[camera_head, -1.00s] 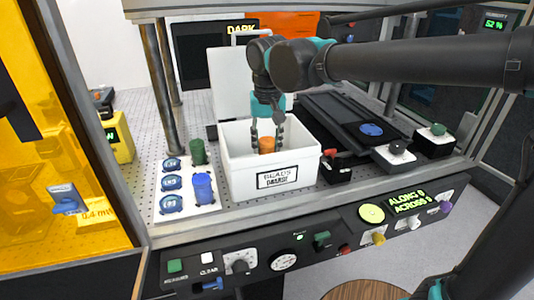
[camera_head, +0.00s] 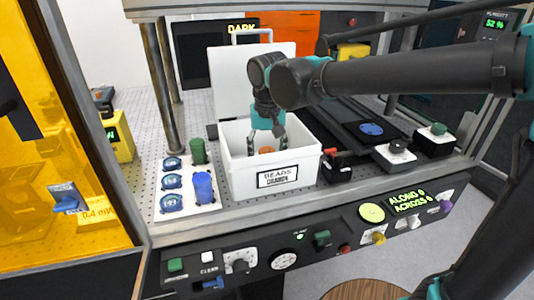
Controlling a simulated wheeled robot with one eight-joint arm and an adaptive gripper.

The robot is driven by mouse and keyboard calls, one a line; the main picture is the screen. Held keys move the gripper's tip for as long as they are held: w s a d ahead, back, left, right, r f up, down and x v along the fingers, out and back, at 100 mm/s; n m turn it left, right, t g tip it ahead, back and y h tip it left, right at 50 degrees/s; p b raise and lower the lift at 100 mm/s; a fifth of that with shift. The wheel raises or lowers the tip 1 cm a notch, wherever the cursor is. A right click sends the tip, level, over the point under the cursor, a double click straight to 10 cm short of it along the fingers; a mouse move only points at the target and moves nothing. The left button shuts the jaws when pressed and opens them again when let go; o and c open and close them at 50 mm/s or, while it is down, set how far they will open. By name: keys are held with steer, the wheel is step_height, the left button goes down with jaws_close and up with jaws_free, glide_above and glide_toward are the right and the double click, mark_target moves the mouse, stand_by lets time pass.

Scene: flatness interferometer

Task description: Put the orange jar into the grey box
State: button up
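The grey box (camera_head: 235,176), pale with a lettered label on its front, stands open on the perforated bench with its lid raised behind it. The orange jar (camera_head: 267,150) is inside the box; only its top shows over the front wall, so how it rests cannot be seen. My gripper (camera_head: 267,143) points down into the box opening. Its two fingers are spread, one on each side of the jar, with gaps between them and it.
A white tray (camera_head: 208,211) left of the box holds a green jar (camera_head: 199,151), a blue jar (camera_head: 203,187) and several round blue lenses. A black and red device (camera_head: 336,166) stands close to the box's right side. Control knobs line the front panel.

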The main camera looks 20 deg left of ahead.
step_height(320, 180, up, 12)
steer(key=s, duration=0.1)
steer(key=shift+s+d, duration=0.15)
steer(key=shift+d, duration=0.2)
steer(key=shift+r, duration=0.1)
steer(key=shift+c, duration=0.5)
stand_by(0.8)
